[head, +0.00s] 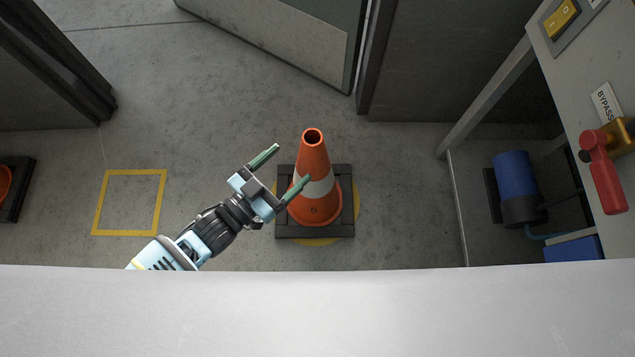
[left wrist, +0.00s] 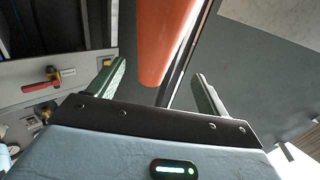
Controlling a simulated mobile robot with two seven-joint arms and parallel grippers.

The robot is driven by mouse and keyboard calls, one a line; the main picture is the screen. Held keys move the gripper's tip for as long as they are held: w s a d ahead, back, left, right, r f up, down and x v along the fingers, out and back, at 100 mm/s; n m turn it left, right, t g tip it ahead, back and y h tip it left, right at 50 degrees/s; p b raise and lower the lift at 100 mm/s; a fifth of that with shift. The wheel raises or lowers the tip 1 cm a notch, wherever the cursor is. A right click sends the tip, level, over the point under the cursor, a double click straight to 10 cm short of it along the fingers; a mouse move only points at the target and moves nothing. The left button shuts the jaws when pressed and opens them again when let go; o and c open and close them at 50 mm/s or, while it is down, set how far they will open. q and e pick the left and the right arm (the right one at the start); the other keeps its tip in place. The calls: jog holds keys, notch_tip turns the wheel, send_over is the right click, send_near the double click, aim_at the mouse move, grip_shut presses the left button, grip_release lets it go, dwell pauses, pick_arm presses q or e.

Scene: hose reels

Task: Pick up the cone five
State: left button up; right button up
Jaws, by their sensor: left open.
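One orange traffic cone (head: 314,160) with a white band stands upright on a dark square base (head: 315,232), over a yellow round floor mark. My left gripper (head: 279,172) is open and empty just left of the cone, with one fingertip overlapping the cone's band in the head view. In the left wrist view the cone (left wrist: 165,45) shows between and beyond the two open fingers (left wrist: 155,88). I cannot tell whether a finger touches it. My right gripper is in neither view.
A yellow square (head: 130,202) is marked on the bare floor at left. Part of another orange object on a dark base (head: 18,190) shows at the left edge. A grey panel with a red-handled valve (head: 604,170) and a blue cylinder (head: 516,176) stand at right. A door (head: 290,40) is behind.

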aim_at(303, 157)
pick_arm(q)
jog(key=shift+w+d, duration=0.25)
jog(key=shift+d, duration=0.05)
jog(key=shift+b+x, duration=0.35)
jog(key=shift+x, duration=0.45)
jog(key=shift+w+d, duration=0.2)
jog(key=shift+d, duration=0.1)
jog(key=x, duration=0.1)
jog(key=b+x, duration=0.2)
jog(key=x, duration=0.1)
jog(key=shift+s+d+f, duration=0.15)
jog(key=shift+d+f, duration=0.1)
jog(key=shift+w+d+r, duration=0.1)
jog(key=shift+w+d, duration=0.05)
jog(key=shift+w, duration=0.05)
